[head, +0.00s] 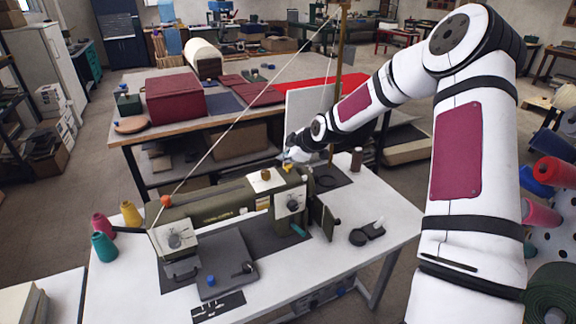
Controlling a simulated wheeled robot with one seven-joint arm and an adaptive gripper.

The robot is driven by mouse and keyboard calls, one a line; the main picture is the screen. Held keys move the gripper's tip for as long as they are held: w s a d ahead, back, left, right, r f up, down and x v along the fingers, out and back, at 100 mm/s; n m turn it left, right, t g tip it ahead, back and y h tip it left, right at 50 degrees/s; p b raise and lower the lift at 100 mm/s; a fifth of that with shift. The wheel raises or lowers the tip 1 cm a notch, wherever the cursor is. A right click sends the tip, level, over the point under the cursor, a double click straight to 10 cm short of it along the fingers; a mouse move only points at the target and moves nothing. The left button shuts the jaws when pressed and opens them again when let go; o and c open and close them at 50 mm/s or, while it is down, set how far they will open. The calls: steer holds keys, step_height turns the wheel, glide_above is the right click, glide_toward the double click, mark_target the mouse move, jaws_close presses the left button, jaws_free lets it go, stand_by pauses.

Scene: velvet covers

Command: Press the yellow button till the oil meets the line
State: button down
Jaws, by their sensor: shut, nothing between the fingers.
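An olive-green sewing machine (225,214) stands on a white table (385,215). A small yellow part, which looks like the yellow button (288,167), is on top of the machine's right end. My gripper (287,160) is shut and empty, reaching down from the right just above this yellow part. At this size I cannot tell whether the fingertips touch it. A small orange-brown block (266,175) sits on the machine's top, just left of it. I cannot make out the oil or its line.
Thread cones in red (103,226), yellow (131,213) and teal (104,247) stand at the table's left. A slanting cord (235,120) runs from an upright post (338,85) to the machine. Black round items (366,233) lie at the right. The table's front right is bare.

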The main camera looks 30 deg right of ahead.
mark_target(286, 166)
steer(key=shift+f, duration=0.85)
stand_by(0.7)
stand_by(0.4)
steer(key=shift+r+p, duration=0.35)
steer(key=shift+r, duration=0.9)
steer(key=shift+r+p, duration=0.8)
steer(key=shift+r, duration=1.75)
